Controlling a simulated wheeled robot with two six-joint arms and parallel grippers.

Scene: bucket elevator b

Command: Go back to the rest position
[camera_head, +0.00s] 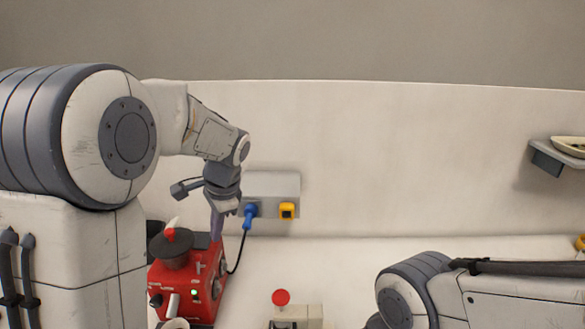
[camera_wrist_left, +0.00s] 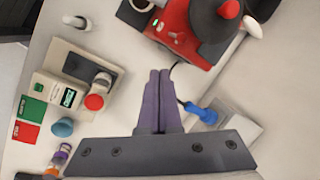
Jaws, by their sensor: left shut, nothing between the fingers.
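My left gripper (camera_head: 217,226) reaches in from the left, in front of the wall and just above the red machine (camera_head: 197,289). In the left wrist view its two purple fingers (camera_wrist_left: 159,90) are pressed together with nothing between them. The red machine also shows in the left wrist view (camera_wrist_left: 180,35), beyond the fingertips, with its dark round top and red knob. My right arm shows only as a thick link at the lower right of the head view; its gripper is out of view.
A grey wall box (camera_head: 272,186) holds a blue plug (camera_head: 250,215), with a cable running to the red machine, and a yellow socket (camera_head: 287,211). A small device with a red button (camera_head: 281,297) stands at the bottom. A shelf (camera_head: 546,158) juts out at right.

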